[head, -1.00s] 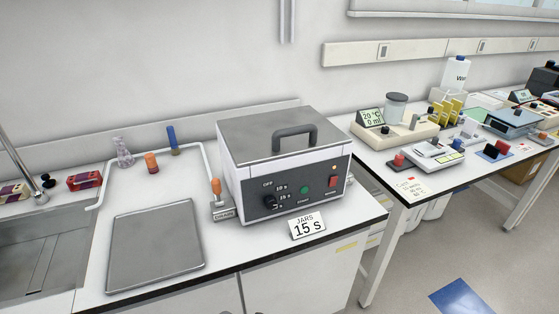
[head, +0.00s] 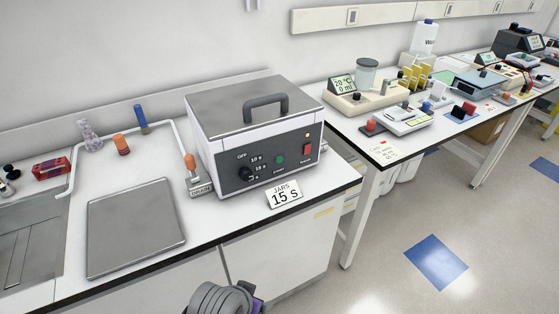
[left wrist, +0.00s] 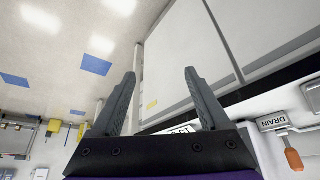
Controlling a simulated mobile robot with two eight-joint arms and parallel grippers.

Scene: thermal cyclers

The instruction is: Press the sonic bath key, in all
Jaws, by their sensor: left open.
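The sonic bath (head: 215,128) is a grey and white box on the left bench. Its lid (head: 225,103) is on, with a dark handle (head: 264,106). The dark front panel has a black knob (head: 246,174) beside OFF and time marks, a green round key (head: 280,159), a red switch (head: 308,149) and a small orange lamp (head: 308,135). A card (head: 285,194) reading "JARS 15 S" stands in front. My left gripper (left wrist: 157,88) is open and empty in the left wrist view, apart from the bath. My right gripper is not in view.
A second bench (head: 350,145) with several instruments stands to the right. Floor in front is clear.

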